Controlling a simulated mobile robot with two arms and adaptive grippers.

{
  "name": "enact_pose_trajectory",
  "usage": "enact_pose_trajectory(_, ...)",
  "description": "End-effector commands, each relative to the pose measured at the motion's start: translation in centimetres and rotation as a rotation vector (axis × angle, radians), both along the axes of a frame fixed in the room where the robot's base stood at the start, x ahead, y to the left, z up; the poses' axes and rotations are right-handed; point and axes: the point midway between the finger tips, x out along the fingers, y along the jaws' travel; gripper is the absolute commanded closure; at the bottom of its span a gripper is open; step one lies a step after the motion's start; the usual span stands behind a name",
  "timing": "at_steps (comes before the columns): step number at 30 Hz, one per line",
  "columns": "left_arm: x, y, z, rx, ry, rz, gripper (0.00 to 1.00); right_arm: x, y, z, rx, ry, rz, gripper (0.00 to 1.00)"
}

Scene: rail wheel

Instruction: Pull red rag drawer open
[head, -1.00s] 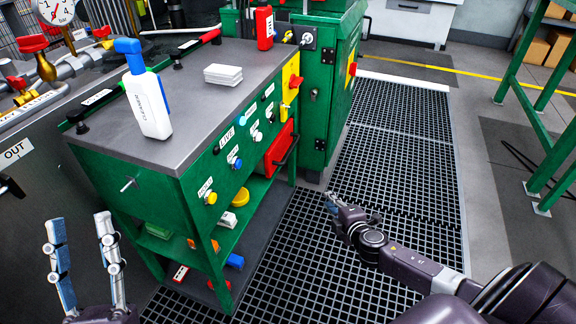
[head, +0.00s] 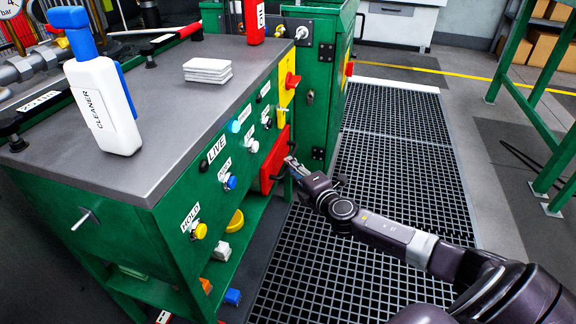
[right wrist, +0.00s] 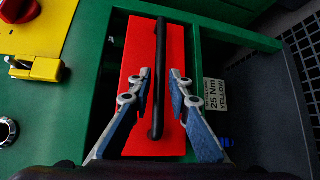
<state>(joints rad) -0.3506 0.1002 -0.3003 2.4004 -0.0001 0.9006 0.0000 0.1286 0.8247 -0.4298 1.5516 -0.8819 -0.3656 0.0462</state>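The red drawer (head: 274,160) is set in the side of the green cabinet, below the yellow panel, and its front looks flush with the frame. In the right wrist view the red drawer front (right wrist: 135,85) carries a black bar handle (right wrist: 158,80). My right gripper (right wrist: 159,85) is open, with one finger on each side of the handle and a gap visible on both sides. In the head view my right gripper (head: 289,164) is at the drawer front and partly hides the handle. My left gripper is out of the head view.
A white and blue cleaner bottle (head: 101,105) and a white stack (head: 207,71) stand on the grey cabinet top. Buttons, such as a blue one (head: 230,182), line the cabinet side. Grated floor (head: 400,150) is clear to the right. A label (right wrist: 216,95) sits beside the drawer.

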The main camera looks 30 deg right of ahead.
Motion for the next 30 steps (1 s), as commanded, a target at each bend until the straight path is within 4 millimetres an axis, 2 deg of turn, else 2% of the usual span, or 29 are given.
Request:
enact_pose_trajectory(3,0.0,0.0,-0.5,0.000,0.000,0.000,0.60,1.3,-0.2,-0.3,0.001,-0.001,-0.002,0.82)
enact_pose_trajectory(9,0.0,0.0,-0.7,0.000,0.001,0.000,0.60,2.5,-0.2,-0.4,0.002,0.000,-0.001,0.82)
enact_pose_trajectory(19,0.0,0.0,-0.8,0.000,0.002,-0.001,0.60,2.7,-0.2,-0.4,0.001,0.001,0.000,0.82)
enact_pose_trajectory(24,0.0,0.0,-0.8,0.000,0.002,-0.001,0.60,2.7,-0.2,-0.4,0.001,0.001,0.000,1.00)
enact_pose_trajectory(30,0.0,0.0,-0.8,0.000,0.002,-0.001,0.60,2.7,-0.3,-0.4,0.001,0.001,0.000,1.00)
